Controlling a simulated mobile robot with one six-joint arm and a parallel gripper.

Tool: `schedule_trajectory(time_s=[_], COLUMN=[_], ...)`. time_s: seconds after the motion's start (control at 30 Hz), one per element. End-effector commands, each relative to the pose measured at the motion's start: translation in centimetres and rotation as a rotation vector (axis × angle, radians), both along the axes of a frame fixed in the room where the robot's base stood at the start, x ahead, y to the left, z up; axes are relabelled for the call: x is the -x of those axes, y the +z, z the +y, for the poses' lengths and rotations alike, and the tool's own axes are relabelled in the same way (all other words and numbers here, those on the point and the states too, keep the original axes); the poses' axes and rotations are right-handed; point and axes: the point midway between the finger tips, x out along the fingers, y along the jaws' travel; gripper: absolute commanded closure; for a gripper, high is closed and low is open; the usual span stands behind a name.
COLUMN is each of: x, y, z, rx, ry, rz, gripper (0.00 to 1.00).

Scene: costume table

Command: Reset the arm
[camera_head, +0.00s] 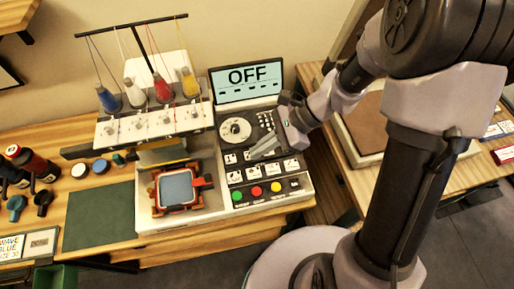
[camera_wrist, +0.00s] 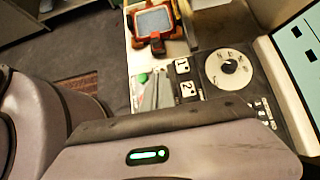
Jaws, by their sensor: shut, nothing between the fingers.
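My arm reaches in from the right in the head view. My gripper (camera_head: 254,154) is shut and empty over the control panel (camera_head: 238,170) of the embroidery machine, beside the dial (camera_head: 235,130) and above the numbered buttons (camera_head: 270,171). I cannot tell whether the fingertips touch the panel. In the wrist view the shut fingers (camera_wrist: 152,92) point toward the machine's front edge, with the dial (camera_wrist: 229,68) to their right. The machine's screen (camera_head: 246,82) reads OFF.
An orange hoop frame (camera_head: 178,188) holds blue-grey fabric on the machine. Several thread cones, including a red one (camera_head: 162,88), stand on top. A green mat (camera_head: 98,217) and dark bottles (camera_head: 32,162) lie left. A brown-topped tray (camera_head: 372,130) stands right.

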Motion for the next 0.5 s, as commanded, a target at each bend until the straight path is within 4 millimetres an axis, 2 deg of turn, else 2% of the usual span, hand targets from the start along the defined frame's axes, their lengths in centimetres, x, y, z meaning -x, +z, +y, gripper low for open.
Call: schedule_trajectory(time_s=[0.17, 0.27, 0.37, 0.5], x=[0.0, 0.3, 1.7, 5.3], y=[0.0, 1.3, 5.1, 10.3], z=[0.0, -0.4, -1.9, -5.1], rx=[0.001, 0.025, 0.119, 0.334], ry=[0.001, 0.042, 0.179, 0.419], rz=[-0.001, -0.066, -0.272, -0.637], gripper=[1.0, 1.0, 1.0, 1.0])
